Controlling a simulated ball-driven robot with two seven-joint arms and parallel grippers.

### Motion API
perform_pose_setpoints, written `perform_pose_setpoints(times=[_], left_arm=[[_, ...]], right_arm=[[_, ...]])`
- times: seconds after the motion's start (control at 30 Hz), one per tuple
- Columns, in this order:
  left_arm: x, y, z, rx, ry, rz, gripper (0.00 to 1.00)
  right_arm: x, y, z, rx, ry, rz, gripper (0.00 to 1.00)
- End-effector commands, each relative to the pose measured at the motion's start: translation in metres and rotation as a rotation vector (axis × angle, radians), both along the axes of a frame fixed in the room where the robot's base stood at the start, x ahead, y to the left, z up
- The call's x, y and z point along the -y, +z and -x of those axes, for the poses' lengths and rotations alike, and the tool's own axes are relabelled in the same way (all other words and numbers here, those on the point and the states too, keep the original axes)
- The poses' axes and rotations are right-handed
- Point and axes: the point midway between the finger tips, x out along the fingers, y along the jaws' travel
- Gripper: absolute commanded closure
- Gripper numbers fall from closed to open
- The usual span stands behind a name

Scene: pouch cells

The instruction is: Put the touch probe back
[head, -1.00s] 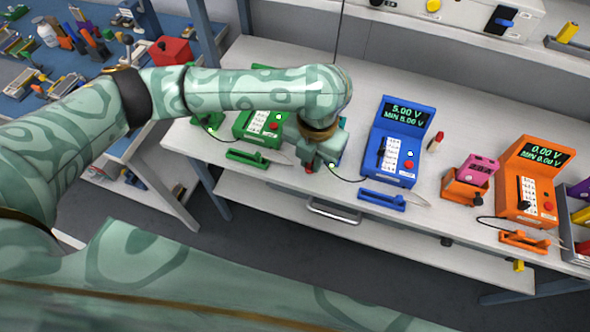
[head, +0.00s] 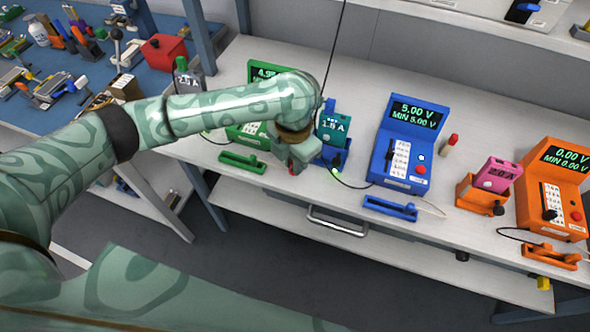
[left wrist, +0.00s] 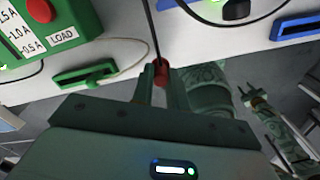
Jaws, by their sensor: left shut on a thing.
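My left gripper (head: 294,168) is shut on a small red piece, low over the front of the bench between the green and blue stations. The red piece (left wrist: 160,73) sits between the fingers in the left wrist view, with a thin black cord (left wrist: 152,28) rising from it. I take it for the touch probe, but the fingers hide most of it. The cord (head: 336,50) also runs up out of the head view. A part that looks like my right gripper (left wrist: 255,98) shows small at the right of the wrist view; its opening is unclear.
Green (head: 242,163), blue (head: 390,208) and orange (head: 550,257) low holders line the bench front. Behind them are green, blue (head: 408,150) and orange (head: 553,190) testers. A teal cell (head: 334,128) stands behind my gripper; a pink cell (head: 497,173) stands in an orange stand.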

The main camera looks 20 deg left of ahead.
Motion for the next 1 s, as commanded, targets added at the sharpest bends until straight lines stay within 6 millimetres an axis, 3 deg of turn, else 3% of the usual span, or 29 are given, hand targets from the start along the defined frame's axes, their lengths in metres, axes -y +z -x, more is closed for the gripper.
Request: perform_pose_setpoints(times=[0.17,0.33,0.7,0.73,0.8,1.0], left_arm=[[-0.003,-0.015,-0.010,-0.001,0.002,0.000,1.00],[-0.002,-0.044,-0.009,-0.002,0.000,0.001,1.00],[-0.003,-0.044,-0.009,0.002,0.000,0.000,1.00],[-0.003,-0.044,-0.009,0.002,0.000,0.000,0.79],[-0.003,-0.043,-0.009,0.002,0.000,0.000,0.63],[-0.003,-0.043,-0.009,0.002,0.001,0.000,0.63]], right_arm=[[0.000,-0.010,0.003,-0.008,0.000,0.001,0.64],[0.001,-0.027,0.009,-0.021,0.000,0.001,0.64],[0.001,-0.025,0.008,-0.020,0.000,0.001,0.64],[0.001,-0.024,0.008,-0.020,0.000,0.001,0.64],[0.001,-0.024,0.008,-0.020,0.000,0.001,0.64],[0.001,-0.024,0.008,-0.020,0.000,0.001,0.64]])
